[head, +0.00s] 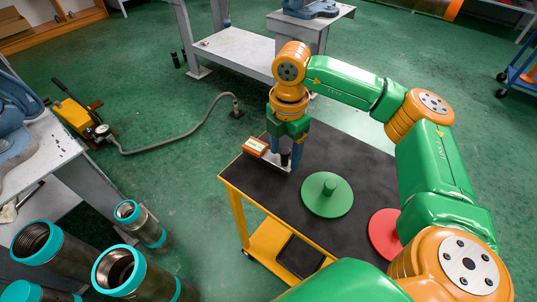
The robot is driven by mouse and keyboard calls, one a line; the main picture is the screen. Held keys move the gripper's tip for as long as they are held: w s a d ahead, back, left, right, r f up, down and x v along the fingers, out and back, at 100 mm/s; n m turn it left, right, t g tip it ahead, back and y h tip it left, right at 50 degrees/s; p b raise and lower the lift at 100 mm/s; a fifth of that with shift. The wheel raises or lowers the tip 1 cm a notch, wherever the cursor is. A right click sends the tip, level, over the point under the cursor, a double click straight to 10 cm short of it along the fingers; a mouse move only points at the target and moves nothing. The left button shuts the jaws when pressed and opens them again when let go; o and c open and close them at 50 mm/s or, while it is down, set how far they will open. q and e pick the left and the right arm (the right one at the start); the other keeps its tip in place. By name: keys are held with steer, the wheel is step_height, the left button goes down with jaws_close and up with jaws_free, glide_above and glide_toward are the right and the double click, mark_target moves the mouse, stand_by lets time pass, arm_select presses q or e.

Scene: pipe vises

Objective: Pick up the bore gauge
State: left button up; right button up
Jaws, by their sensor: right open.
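My right gripper (284,152) points down over the left end of a dark-topped cart (260,190). It is open, beside an orange-and-white box (256,147) and above a small light tray or plate. A small dark piece shows by the fingertips; the gripper partly hides it, and I cannot tell its shape. A green disc with an upright knob (327,195) lies on the cart top to the right of the gripper. A red disc (385,232) lies farther right, partly covered by my arm. I cannot tell for sure which item is the bore gauge. My left gripper is not in view.
Several pipes with teal ends (118,270) stand at the lower left. A grey bench (40,150) with a blue vise is at the left edge. A yellow pump (75,117) with a hose lies on the green floor. Another grey table (235,50) stands behind the cart.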

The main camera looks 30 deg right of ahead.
steer(key=shift+r, duration=0.1)
jaws_close()
stand_by(1.2)
